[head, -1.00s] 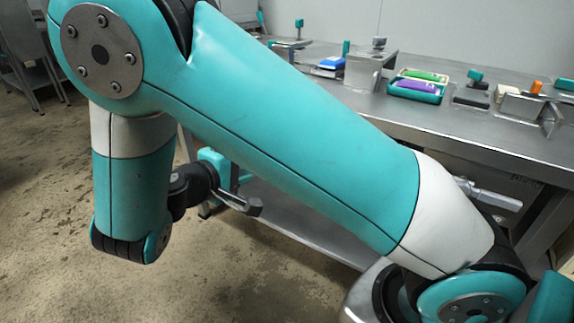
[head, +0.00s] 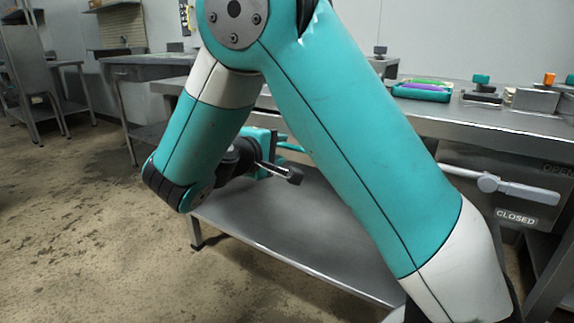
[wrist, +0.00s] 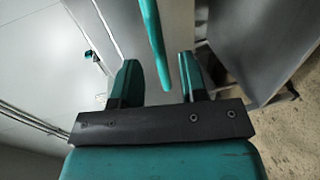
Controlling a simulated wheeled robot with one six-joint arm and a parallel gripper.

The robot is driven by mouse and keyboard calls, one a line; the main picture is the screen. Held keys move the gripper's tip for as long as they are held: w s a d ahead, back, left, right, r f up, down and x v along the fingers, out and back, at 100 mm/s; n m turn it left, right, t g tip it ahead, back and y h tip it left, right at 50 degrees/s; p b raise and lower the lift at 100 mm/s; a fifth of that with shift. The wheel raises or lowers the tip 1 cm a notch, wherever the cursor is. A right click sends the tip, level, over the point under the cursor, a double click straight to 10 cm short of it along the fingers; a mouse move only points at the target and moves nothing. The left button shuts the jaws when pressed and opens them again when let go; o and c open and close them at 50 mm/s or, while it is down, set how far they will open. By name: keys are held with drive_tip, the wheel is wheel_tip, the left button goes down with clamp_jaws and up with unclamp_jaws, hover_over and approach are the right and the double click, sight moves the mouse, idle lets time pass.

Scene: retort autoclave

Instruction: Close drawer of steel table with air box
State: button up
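The steel table (head: 490,122) runs along the wall, with its lower shelf (head: 290,240) under it. A dark panel, apparently the air box (head: 465,165), sits under the tabletop at right. It has a grey lever and labels reading OPEN and CLOSED. I cannot pick out the drawer in the head view; my arm covers much of the table front. My gripper (head: 293,160) is in front of the table, over the lower shelf in the picture. In the wrist view my gripper (wrist: 160,82) has its fingers apart; a thin teal bar (wrist: 155,40) shows between them, contact unclear.
A green tray (head: 422,92) and several small fixtures stand on the tabletop. The lever (head: 500,185) sticks out below the tabletop edge. Another steel table (head: 150,65) and a rack (head: 28,65) stand at back left. The floor at left is clear.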

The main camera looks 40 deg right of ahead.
sight(285, 146)
drive_tip(key=shift+b+x, duration=0.7)
drive_tip(key=shift+x, duration=1.5)
clamp_jaws()
